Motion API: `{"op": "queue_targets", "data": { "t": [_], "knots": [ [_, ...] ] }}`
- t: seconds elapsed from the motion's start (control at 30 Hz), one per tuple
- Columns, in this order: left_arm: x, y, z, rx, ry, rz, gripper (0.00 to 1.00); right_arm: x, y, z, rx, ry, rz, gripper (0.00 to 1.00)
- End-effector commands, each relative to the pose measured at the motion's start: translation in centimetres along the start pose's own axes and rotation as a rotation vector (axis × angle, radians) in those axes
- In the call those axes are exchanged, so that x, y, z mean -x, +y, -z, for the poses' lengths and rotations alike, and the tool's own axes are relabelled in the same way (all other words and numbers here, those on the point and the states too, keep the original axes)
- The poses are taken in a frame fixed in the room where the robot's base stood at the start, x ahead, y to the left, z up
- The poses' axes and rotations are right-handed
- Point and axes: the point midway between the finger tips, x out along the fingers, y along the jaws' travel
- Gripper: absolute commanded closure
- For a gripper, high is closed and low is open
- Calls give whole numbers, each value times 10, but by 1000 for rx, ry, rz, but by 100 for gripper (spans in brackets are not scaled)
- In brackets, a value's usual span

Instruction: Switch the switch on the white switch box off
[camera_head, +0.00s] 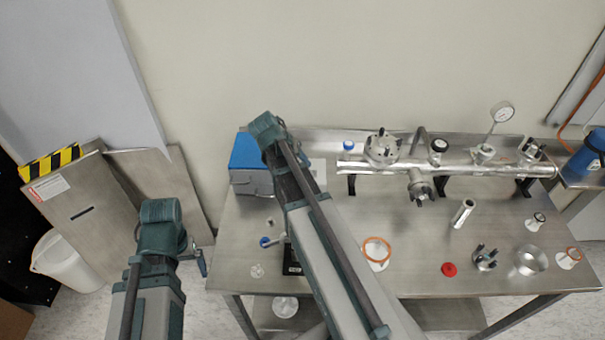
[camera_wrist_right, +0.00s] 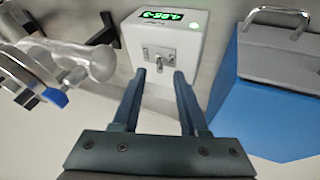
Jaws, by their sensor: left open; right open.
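The white switch box (camera_wrist_right: 190,40) stands upright in the right wrist view, with a lit green display (camera_wrist_right: 162,16) and a small metal toggle switch (camera_wrist_right: 158,60) on its front. My right gripper (camera_wrist_right: 160,76) is open, its two fingers on either side of and just below the switch. I cannot tell whether the fingers touch the box. In the head view my right arm covers most of the box, and only a pale part (camera_head: 318,168) shows. My left gripper (camera_head: 200,262) is open and empty, left of the table.
A blue and grey box (camera_head: 247,153) stands left of the switch box; it also shows in the right wrist view (camera_wrist_right: 275,95). A metal pipe assembly (camera_head: 455,165) runs along the table's back. Loose fittings and an orange ring (camera_head: 376,252) lie on the steel table (camera_head: 415,265).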

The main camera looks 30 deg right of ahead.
Motion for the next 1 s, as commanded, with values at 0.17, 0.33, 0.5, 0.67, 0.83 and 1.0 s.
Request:
{"op": "queue_targets", "data": {
  "t": [0.17, 0.33, 0.5, 0.67, 0.83, 1.0],
  "knots": [
    [-19, 2, 1, 0, 0, 0, 4, -21, -1, -1, 0, 0, 0, 57],
    [-24, 2, 1, 0, 0, 0, 4, -27, 0, 0, 0, 0, 0, 57],
    [-24, 2, 1, 0, 0, 0, 4, -28, 0, 0, 1, 0, 0, 57],
    [-23, 2, 1, 0, 0, 0, 4, -27, 0, 0, 1, 0, 0, 57],
    [-24, 2, 1, 0, 0, 0, 4, -27, 0, 0, 1, 0, 0, 88],
    [-24, 2, 1, 0, 0, 0, 4, -27, 0, 0, 1, 0, 0, 100]
  ]
}}
